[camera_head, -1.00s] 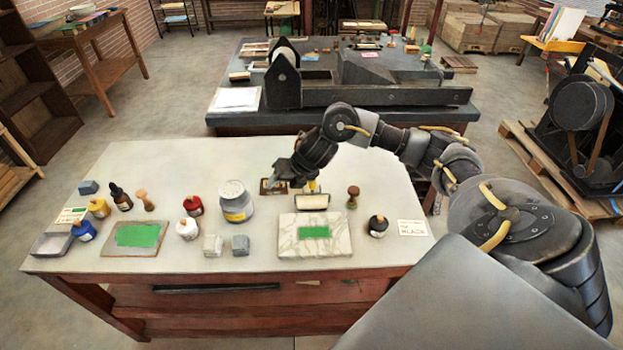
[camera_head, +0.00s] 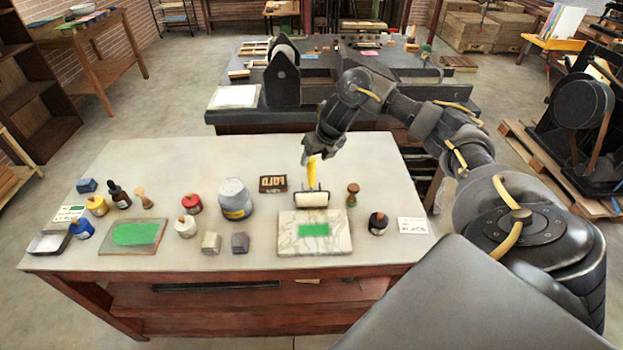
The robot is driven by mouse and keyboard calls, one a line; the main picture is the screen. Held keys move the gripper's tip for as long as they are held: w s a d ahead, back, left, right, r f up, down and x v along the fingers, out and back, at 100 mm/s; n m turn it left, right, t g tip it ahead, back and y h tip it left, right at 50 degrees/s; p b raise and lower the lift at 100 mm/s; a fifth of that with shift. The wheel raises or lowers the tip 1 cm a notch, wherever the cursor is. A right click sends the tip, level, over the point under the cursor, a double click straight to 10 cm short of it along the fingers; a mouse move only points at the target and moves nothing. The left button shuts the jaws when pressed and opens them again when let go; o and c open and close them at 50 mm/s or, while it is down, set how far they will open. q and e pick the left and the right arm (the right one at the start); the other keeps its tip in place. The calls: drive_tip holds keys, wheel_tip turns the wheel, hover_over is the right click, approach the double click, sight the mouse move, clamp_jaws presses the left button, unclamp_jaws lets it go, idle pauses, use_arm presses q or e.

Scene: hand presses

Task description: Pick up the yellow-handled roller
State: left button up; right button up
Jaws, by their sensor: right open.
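The yellow-handled roller (camera_head: 313,197) rests at the back edge of the marble slab (camera_head: 285,242). Its pale cylinder lies crosswise and its yellow handle (camera_head: 312,168) points up and back. My right gripper (camera_head: 309,153) is open just above and behind the roller, with its fingers pointing down close to the top of the handle. I cannot tell whether the fingers touch the handle. My left gripper is not in view.
A wooden type block (camera_head: 273,184) and a large grey jar (camera_head: 235,199) stand left of the roller. A brown wooden stamp (camera_head: 352,194) and a black ink bottle (camera_head: 378,223) stand to its right.

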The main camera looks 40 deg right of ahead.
sight(313, 161)
drive_tip(key=shift+f, duration=0.15)
drive_tip(key=p+x, duration=0.2)
drive_tip(key=x, duration=0.3)
drive_tip(key=shift+w+d, duration=0.1)
drive_tip(key=shift+d, duration=0.05)
drive_tip(key=c, duration=0.8)
drive_tip(key=shift+c, duration=1)
